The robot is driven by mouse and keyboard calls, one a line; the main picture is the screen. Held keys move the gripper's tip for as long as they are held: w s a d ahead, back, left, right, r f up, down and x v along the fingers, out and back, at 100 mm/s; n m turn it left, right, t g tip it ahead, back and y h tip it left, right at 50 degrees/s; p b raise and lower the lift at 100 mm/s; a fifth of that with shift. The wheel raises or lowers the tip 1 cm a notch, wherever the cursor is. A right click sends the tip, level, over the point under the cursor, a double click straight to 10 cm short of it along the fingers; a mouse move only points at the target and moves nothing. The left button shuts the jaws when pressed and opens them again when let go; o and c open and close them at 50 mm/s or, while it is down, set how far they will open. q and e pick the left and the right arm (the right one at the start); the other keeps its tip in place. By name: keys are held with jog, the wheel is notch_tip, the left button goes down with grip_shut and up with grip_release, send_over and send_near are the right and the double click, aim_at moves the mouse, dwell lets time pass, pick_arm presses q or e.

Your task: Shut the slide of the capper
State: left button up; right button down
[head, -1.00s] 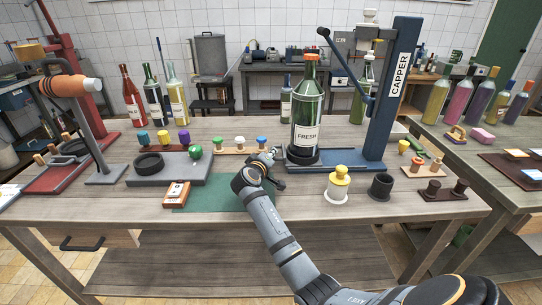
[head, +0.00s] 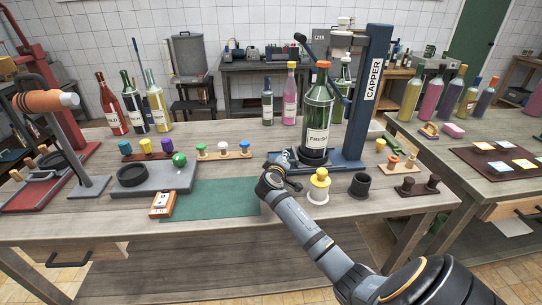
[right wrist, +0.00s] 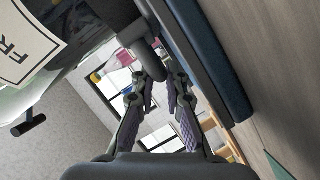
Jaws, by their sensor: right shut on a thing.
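The capper (head: 369,95) is a blue column with a white label on a blue base (head: 345,165). A dark lever with a round knob (head: 303,38) reaches up on its left. A green bottle labelled FRESH (head: 317,112), with an orange top, stands upright in a dark round holder (head: 313,158), apparently the slide, close to the column. My right gripper (head: 289,181) is low at the base's front left. In the right wrist view its fingers (right wrist: 151,76) are closed around a dark grey handle (right wrist: 146,50). The bottle label shows at that view's upper left. My left gripper is out of view.
A yellow-topped white pot (head: 319,186) and a black cup (head: 360,185) stand just right of my right gripper. A grey block with a green ball (head: 179,159) stands beyond the mat.

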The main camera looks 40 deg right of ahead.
jog(key=shift+s+d, duration=0.3)
jog(key=shift+d, duration=0.15)
jog(key=c, duration=1.5)
grip_release()
jog(key=v, duration=1.2)
jog(key=shift+f, duration=0.1)
jog(key=shift+c, duration=0.5)
